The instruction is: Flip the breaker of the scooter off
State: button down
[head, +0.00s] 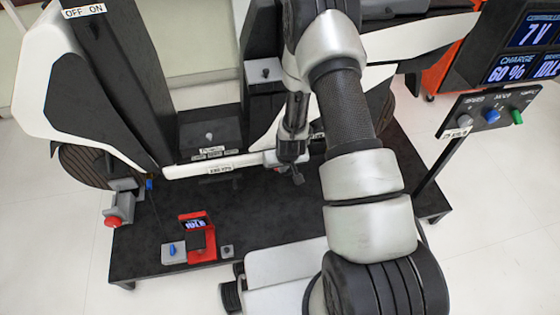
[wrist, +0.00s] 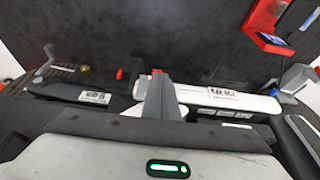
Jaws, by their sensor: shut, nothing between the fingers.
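The scooter shows in the head view as a white and black body, with a white front bar (head: 205,171) carrying small labels. This bar also shows in the wrist view (wrist: 225,97). An OFF/ON label (head: 83,10) is at the scooter's upper left. My gripper (head: 297,178) points down near the bar's right end in the head view. In the wrist view my gripper (wrist: 157,95) is shut and empty, in front of the bar. A small red part (wrist: 157,71) shows at its fingertips, and another red part (wrist: 119,74) to its left. I cannot tell which part is the breaker.
The scooter stands on a dark platform (head: 290,215). A red device with a screen (head: 194,225) and a blue-knobbed box (head: 173,252) sit at the front left. A red button (head: 112,221) is at the left edge. A panel with knobs (head: 490,112) stands at right.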

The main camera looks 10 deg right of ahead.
jog(key=shift+s+r, duration=0.55)
jog(key=shift+s, duration=0.25)
notch_tip(320, 180, up, 30)
jog(key=s, duration=0.2)
jog(key=s+r+t, duration=0.1)
jog(key=s+r, duration=1.5)
jog(key=s, duration=0.4)
notch_tip(320, 180, up, 22)
jog(key=p, duration=2.2)
jog(key=shift+s, duration=0.2)
